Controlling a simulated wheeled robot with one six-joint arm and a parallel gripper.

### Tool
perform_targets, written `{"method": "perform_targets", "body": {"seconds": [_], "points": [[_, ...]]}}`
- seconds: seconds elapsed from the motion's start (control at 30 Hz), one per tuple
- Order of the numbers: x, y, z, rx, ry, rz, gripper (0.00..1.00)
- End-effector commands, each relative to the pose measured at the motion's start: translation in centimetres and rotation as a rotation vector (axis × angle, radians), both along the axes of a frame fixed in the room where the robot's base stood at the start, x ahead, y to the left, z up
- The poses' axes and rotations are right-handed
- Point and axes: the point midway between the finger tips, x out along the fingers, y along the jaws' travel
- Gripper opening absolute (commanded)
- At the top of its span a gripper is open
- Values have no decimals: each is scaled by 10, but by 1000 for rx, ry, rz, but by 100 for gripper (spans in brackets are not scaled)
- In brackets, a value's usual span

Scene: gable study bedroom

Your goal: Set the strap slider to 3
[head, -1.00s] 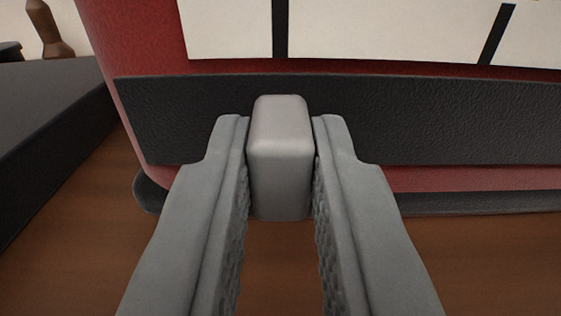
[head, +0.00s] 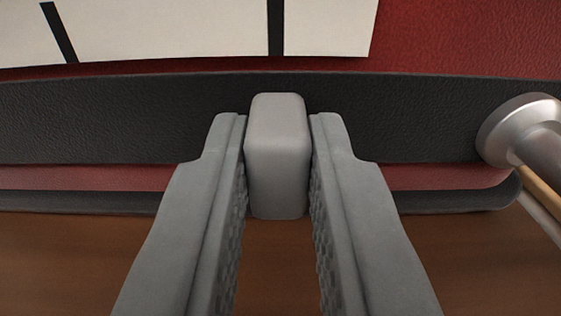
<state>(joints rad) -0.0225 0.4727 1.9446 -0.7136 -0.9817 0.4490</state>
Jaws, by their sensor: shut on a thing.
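The strap slider (head: 277,150) is a grey rounded block on the black strap (head: 420,120), which runs across a red body (head: 450,40). My gripper (head: 278,140) is shut on the slider, one finger on each side. A white scale strip (head: 170,30) with black tick marks lies above the strap. One black tick (head: 275,28) stands almost straight above the slider, and another (head: 58,32) is farther left. The strip ends a little to the right of the slider. No numerals show in this view.
A metal cylinder with a rod (head: 525,130) stands close at the right, in front of the strap's right part. Brown wooden surface (head: 275,270) lies below, clear around my fingers.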

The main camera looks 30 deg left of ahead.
Motion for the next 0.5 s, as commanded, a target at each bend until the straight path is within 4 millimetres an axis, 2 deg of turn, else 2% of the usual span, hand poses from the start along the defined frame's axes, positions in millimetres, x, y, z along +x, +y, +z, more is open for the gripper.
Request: {"method": "perform_targets", "body": {"seconds": [0.1, 0.13, 0.23, 0.5], "points": [[0, 0, 0, -1, 1, 0, 0], [0, 0, 0, -1, 1, 0, 18], [0, 0, 0, -1, 1, 0, 38], [-1, 0, 0, 0, 0, 0, 38]]}}
